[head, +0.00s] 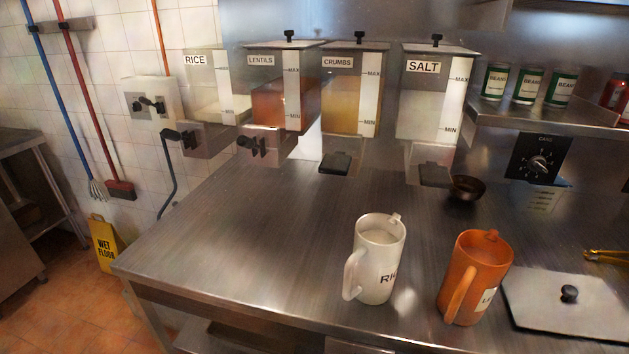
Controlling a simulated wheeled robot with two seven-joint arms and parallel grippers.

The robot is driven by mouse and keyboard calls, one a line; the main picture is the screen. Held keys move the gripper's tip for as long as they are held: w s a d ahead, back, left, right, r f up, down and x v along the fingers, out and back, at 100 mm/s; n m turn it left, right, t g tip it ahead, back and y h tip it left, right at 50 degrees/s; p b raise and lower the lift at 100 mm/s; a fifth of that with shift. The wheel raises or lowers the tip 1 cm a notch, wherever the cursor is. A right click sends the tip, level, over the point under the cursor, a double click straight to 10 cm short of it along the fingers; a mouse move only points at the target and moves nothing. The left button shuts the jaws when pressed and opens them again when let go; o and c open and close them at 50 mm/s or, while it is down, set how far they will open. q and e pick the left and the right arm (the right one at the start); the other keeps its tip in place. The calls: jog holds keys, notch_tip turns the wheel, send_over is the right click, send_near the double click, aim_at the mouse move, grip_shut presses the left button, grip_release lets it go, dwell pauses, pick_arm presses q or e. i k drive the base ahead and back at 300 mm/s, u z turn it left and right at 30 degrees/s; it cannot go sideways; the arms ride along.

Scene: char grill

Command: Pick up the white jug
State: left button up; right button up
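The white jug (383,262) stands upright on the steel counter, right of the picture's centre and close to the front edge. Its handle (352,274) faces left and toward the front. Dark lettering starting "RI" shows on its right side, partly turned out of sight. Its spout points to the back right. Neither of my grippers shows in the head view.
An orange jug (476,280) stands just right of the white jug, its handle toward it. A steel lid (570,301) with a black knob lies farther right. Labelled dispensers (356,92) hang behind, with a dark bowl (467,188) below. The counter (250,235) is clear to the left.

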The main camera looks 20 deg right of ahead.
aim_at(370, 273)
jog(key=u, duration=0.1)
jog(key=k, duration=0.95)
jog(key=u, duration=0.75)
